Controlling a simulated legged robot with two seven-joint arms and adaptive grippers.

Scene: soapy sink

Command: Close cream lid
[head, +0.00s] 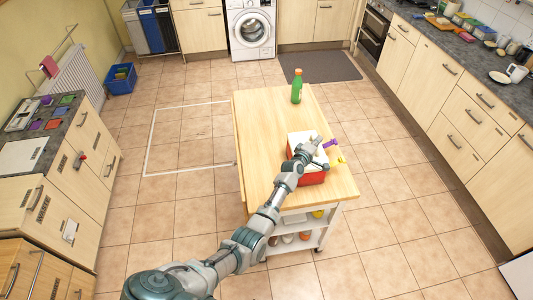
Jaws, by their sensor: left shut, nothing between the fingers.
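A red container (314,178) with a pale cream-white top (297,138) sits on the wooden island, right of its middle. My left arm reaches up over the container from the bottom of the head view. My left gripper (318,142) is shut and empty, over or at the far right part of the pale top; I cannot tell whether it touches. The arm hides much of the top, so I cannot tell whether the lid is fully down. My right gripper is not in view.
A green bottle (297,86) stands at the island's far end. A purple item (330,143) and a yellow item (341,160) show at the container's right side. The island top (263,125) is clear on the left. Counters line both sides, with open tiled floor between.

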